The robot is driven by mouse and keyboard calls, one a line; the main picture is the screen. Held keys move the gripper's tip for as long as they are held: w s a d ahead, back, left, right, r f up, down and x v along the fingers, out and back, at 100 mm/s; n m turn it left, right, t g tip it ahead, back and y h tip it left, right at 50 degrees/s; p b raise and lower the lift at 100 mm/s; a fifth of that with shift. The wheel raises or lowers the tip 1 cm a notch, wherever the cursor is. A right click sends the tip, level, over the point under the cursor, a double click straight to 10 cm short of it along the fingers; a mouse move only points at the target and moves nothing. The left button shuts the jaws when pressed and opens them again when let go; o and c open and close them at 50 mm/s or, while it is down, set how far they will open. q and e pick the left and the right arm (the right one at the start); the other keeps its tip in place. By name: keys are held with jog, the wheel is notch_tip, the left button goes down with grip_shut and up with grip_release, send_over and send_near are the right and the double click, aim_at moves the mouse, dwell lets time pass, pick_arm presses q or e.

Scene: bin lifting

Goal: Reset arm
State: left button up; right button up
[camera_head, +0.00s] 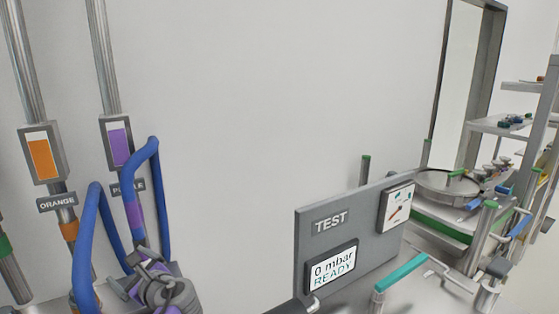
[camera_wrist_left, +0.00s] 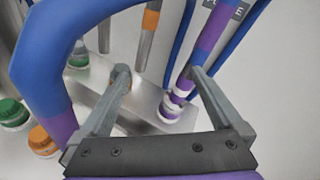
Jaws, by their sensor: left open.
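My left gripper (camera_head: 140,268) is low at the left in the head view, partly behind its own wrist. In the left wrist view its two grey fingers (camera_wrist_left: 158,74) are spread apart. I see nothing held between them. A blue hose (camera_head: 154,150) with a purple band rises just behind the gripper, and another blue hose (camera_head: 90,235) arches to its left. In the wrist view a blue hose (camera_wrist_left: 45,55) fills the left side, close to the left finger. A purple-banded fitting (camera_wrist_left: 178,95) stands beyond the right finger. My right gripper is not in view.
Metal pipes carry an orange gauge (camera_head: 42,156) and a purple gauge (camera_head: 119,144) on the wall. A grey TEST panel (camera_head: 330,225) reads "0 mbar READY". A round pan (camera_head: 450,184) and shelves (camera_head: 500,127) stand at right. The wall between is bare.

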pick_arm(q)
jog(key=s+d+f+n+g+h, duration=0.1)
jog(key=s+d+f+n+h, duration=0.5)
jog(key=s+d+f+n, duration=0.2)
jog(key=s+d+f+n+g+h, duration=0.2)
jog(key=s+d+f+n+h, duration=0.4)
jog(key=s+f+n, duration=0.6)
jog(key=shift+s+d+f+n+g, duration=0.35)
jog(key=shift+s+d+n, duration=0.25)
jog(key=shift+s+d, duration=0.4)
jog(key=shift+w, duration=0.15)
